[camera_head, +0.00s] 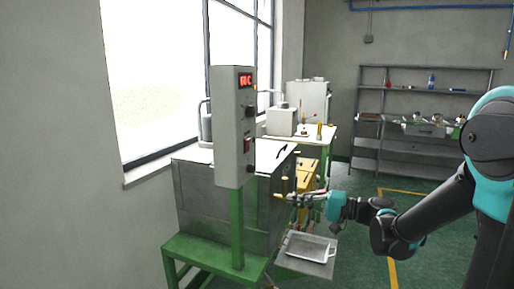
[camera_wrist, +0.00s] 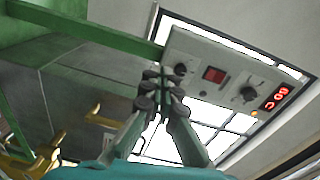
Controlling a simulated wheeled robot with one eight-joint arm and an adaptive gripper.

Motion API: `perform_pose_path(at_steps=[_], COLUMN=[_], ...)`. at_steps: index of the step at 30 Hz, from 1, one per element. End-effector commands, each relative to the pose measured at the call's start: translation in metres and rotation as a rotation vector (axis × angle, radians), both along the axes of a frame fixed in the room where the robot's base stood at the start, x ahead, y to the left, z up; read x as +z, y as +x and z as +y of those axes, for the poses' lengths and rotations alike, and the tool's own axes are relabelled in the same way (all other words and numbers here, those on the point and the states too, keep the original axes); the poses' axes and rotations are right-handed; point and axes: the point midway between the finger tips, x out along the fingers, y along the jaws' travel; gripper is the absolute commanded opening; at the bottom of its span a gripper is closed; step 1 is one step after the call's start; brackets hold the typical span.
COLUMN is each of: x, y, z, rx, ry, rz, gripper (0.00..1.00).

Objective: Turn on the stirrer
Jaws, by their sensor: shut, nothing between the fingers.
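A pale grey control box (camera_head: 228,130) stands upright on a green post beside a metal tank. Its side face carries a lit red display (camera_head: 246,80), an upper black knob (camera_head: 250,111), a red switch (camera_head: 247,146) and a lower black knob (camera_head: 250,168). The wrist view also shows the red switch (camera_wrist: 214,75), the upper knob (camera_wrist: 249,93) and the display reading about 60 C (camera_wrist: 278,96). My gripper (camera_head: 278,196) is shut and empty, to the right of the box and lower than the switch. In the wrist view my fingertips (camera_wrist: 165,82) overlap the lower knob's area; contact cannot be told.
The metal tank (camera_head: 205,200) rests on a green frame (camera_head: 215,255) under the window. A pale tray (camera_head: 309,247) lies low, below my gripper. Yellow equipment (camera_head: 306,175) and a bench stand behind my gripper. Shelving (camera_head: 420,150) is at the back right.

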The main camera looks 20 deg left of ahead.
Motion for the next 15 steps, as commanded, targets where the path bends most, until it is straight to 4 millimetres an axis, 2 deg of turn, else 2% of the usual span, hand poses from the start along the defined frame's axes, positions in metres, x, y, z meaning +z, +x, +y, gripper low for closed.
perform_pose_path(at_steps=[3,6,10,15], x=[0.035,0.059,0.079,0.091], y=[0.016,0.026,0.035,0.041], z=[0.012,0.016,0.016,0.016], rx=[0.028,0.046,0.061,0.069], ry=[0.166,0.284,0.392,0.453], rz=[0.019,0.036,0.051,0.060], gripper=[0.00,0.00,0.00,0.00])
